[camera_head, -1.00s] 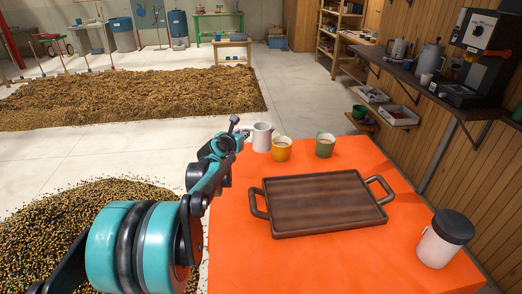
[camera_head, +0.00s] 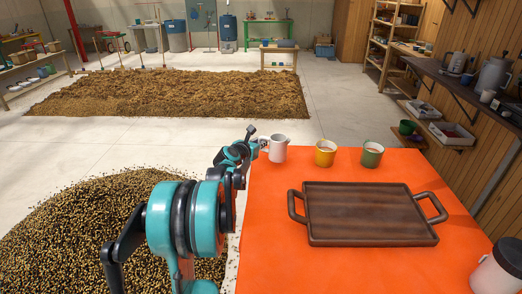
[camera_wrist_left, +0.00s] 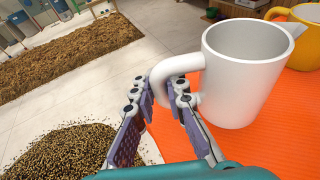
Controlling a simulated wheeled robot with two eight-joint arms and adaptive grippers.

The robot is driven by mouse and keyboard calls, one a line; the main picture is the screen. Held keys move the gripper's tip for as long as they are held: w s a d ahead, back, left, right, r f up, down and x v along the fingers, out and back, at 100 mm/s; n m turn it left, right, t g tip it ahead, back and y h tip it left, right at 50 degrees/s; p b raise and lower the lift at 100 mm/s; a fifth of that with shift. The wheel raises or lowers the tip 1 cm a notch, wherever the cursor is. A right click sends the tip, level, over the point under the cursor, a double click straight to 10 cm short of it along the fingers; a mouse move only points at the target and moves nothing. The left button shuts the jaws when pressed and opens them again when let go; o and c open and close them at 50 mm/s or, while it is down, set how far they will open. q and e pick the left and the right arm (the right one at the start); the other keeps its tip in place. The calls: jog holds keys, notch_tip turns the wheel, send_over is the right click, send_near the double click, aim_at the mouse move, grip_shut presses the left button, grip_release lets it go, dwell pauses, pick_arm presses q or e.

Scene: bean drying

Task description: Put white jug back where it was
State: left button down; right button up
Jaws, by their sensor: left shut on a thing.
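The white jug (camera_head: 278,149) is at the far left corner of the orange table (camera_head: 270,215), upright. In the left wrist view the white jug (camera_wrist_left: 245,75) fills the upper right, with its handle toward my gripper. My left gripper (camera_head: 257,141) reaches it from the left. In the wrist view my left gripper (camera_wrist_left: 165,95) is shut on the jug's handle, with fingers on both sides of it. The jug looks empty. I cannot tell for certain whether its base touches the table. My right gripper is not in view.
A yellow mug (camera_head: 325,153) and a green mug (camera_head: 371,154) stand to the right of the jug. A wooden tray (camera_head: 367,215) lies empty mid-table. A white canister with a dark lid (camera_head: 493,271) stands front right. A bean heap (camera_head: 95,225) covers the floor at left.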

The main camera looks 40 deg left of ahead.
pick_arm(q)
notch_tip(320, 180, down, 2)
jog(key=shift+f+b, duration=0.25)
jog(key=shift+b, duration=0.1)
jog(key=shift+r, duration=0.1)
jog(key=c, duration=1.6)
grip_release()
jog(key=shift+o, duration=0.2)
